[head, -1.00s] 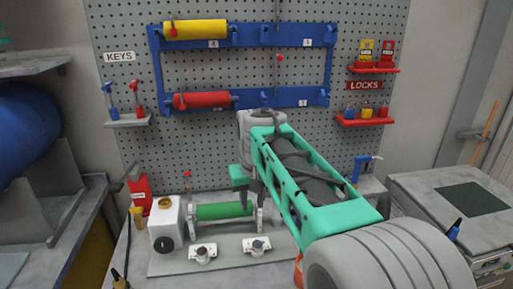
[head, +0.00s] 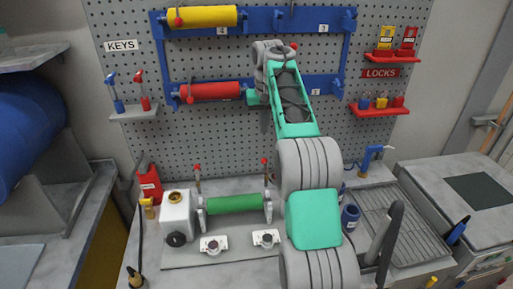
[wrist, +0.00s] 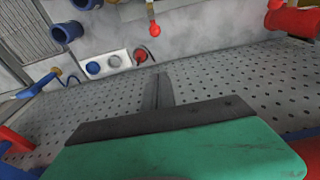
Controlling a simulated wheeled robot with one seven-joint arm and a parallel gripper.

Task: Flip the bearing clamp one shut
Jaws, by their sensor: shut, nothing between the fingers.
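The green roller (head: 235,203) lies between two bearing supports on the bench plate. A lever with a red knob stands upright at its left end (head: 197,178), and another stands at its right end (head: 265,170). I cannot tell which one is clamp one. My gripper (head: 265,122) is above the roller in front of the pegboard, apart from both levers. In the wrist view its dark fingers (wrist: 157,92) are together and empty. A red knob (wrist: 155,30) shows beyond them there.
A blue rack (head: 335,55) with a yellow roller (head: 202,17) and a red roller (head: 210,91) hangs behind my arm. A white box (head: 176,215) stands left of the green roller. A blue cup (head: 350,217) and a tray (head: 400,232) are at right.

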